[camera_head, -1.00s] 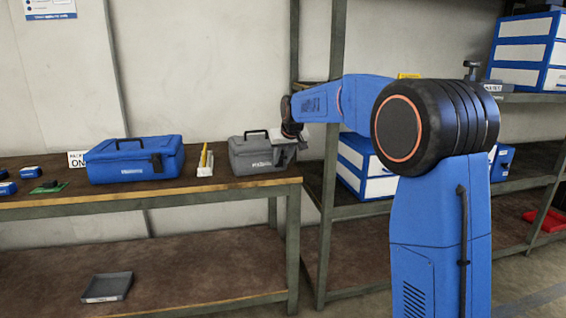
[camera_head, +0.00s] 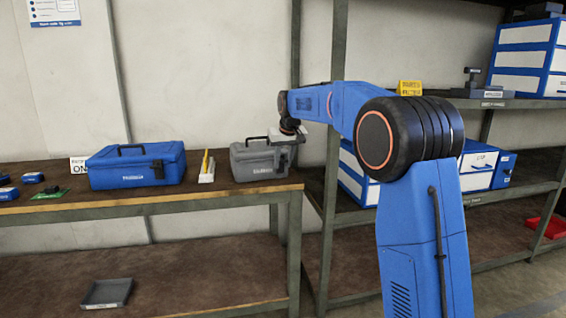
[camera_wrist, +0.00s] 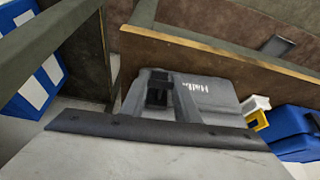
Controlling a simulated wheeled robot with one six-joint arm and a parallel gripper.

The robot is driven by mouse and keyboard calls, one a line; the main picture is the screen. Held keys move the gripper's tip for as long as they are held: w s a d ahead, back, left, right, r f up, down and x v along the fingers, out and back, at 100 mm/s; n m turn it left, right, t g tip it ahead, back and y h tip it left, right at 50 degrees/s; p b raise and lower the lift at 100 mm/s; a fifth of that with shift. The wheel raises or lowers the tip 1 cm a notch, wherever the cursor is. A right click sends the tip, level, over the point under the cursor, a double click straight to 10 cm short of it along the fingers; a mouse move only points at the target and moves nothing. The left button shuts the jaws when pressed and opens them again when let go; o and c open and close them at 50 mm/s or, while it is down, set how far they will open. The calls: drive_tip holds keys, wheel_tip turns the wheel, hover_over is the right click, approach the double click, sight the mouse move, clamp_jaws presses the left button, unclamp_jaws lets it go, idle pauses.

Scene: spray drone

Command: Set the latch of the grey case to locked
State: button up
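The grey case (camera_head: 252,167) stands on the workbench near its right end, with a dark handle on its lid. In the wrist view the grey case (camera_wrist: 205,97) fills the middle, and its black latch (camera_wrist: 158,90) shows on the front face. I cannot tell the latch's setting. My gripper (camera_head: 284,138) is over the right part of the case, close to it in the head view. In the wrist view a broad grey plate with a dark edge, apparently part of my gripper, covers the lower part. The fingertips are not clear, nor whether they touch the case.
A blue case (camera_head: 135,167) stands left of the grey case, with a small white holder (camera_head: 207,172) between them. The workbench (camera_head: 240,191) ends just right of the grey case. A shelf rack (camera_head: 335,215) with blue-and-white boxes stands beyond. A grey tray (camera_head: 106,292) lies on the lower shelf.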

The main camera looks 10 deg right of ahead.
drive_tip(key=o, duration=0.4)
drive_tip(key=shift+r, duration=0.1)
drive_tip(key=v, duration=1.7)
drive_tip(key=shift+s, duration=0.1)
